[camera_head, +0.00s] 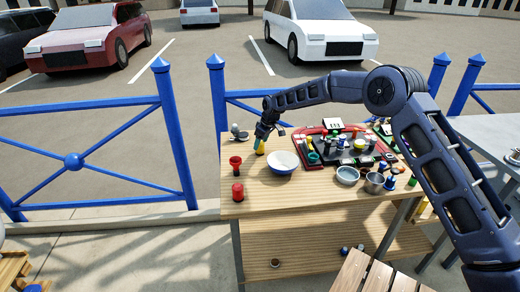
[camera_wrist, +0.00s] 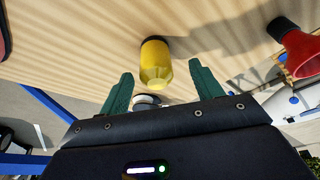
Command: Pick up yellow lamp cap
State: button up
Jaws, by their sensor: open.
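The yellow lamp cap (camera_wrist: 155,64) stands on the wooden table, between and just beyond my gripper's fingertips in the wrist view. It has a dark rim at its far end. My gripper (camera_wrist: 164,84) is open, with one green finger on each side of the cap and apart from it. In the head view the yellow cap (camera_head: 260,147) shows small near the table's left back part, with my gripper (camera_head: 262,138) right above it, partly covering it.
A red funnel-like piece (camera_head: 236,162) and a red cylinder (camera_head: 238,191) stand at the table's left. A white bowl (camera_head: 283,162) is right of the cap. A red-edged tray (camera_head: 312,162) with several small parts lies farther right. Blue railings (camera_head: 120,130) stand behind.

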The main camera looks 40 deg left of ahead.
jog(key=x, duration=0.5)
jog(key=shift+w+a+r, duration=0.1)
jog(key=shift+w+a, duration=0.05)
jog(key=shift+w, duration=0.15)
jog(key=c, duration=1.1)
